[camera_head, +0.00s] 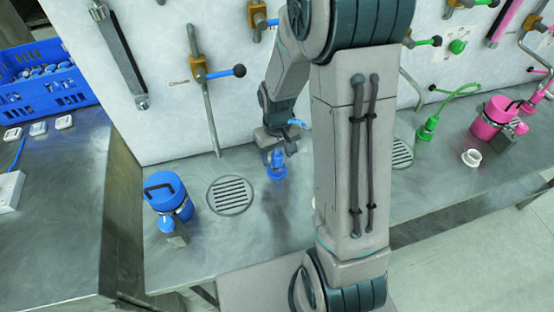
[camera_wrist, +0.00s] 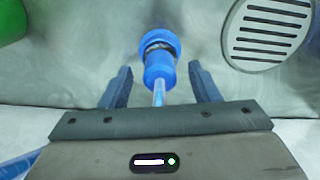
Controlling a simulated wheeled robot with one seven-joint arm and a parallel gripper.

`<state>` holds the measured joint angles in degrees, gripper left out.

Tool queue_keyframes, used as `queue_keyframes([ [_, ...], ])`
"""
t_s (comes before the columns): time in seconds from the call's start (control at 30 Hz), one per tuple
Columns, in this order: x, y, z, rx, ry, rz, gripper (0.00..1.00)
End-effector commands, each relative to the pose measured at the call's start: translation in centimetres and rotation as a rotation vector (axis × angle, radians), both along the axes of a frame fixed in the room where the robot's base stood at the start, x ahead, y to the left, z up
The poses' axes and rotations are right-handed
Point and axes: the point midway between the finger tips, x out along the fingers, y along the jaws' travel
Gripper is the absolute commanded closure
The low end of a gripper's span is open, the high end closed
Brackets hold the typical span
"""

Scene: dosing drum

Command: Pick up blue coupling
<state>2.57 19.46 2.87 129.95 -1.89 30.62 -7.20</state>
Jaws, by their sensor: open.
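The blue coupling (camera_head: 278,166) stands on the steel bench in the head view, just right of the left drain grate, with a light blue hose at its top. In the wrist view the blue coupling (camera_wrist: 159,57) lies ahead of and between my two fingers. My gripper (camera_head: 281,150) is above and around the coupling's upper end in the head view. In the wrist view my gripper (camera_wrist: 158,75) is open, with a finger on each side and visible gaps to the coupling. Part of the hose runs down behind the gripper body.
A round drain grate (camera_head: 230,195) and a blue drum (camera_head: 168,194) stand left of the coupling. A wall panel with valves (camera_head: 200,72) rises close behind. A green coupling (camera_head: 427,128) and pink drum (camera_head: 492,118) are at the right. A blue crate (camera_head: 45,82) sits far left.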

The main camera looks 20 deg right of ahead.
Motion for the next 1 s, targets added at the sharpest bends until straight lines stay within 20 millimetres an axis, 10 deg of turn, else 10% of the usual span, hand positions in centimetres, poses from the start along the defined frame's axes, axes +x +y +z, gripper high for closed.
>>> queue_keyframes([
  [0.3,-0.01,0.01,-0.51,0.0,0.0,0.0,0.44],
  [0.5,-0.01,0.02,-0.5,0.0,0.0,0.0,0.94],
  [1.0,0.07,0.02,0.38,0.0,-0.003,0.001,0.94],
])
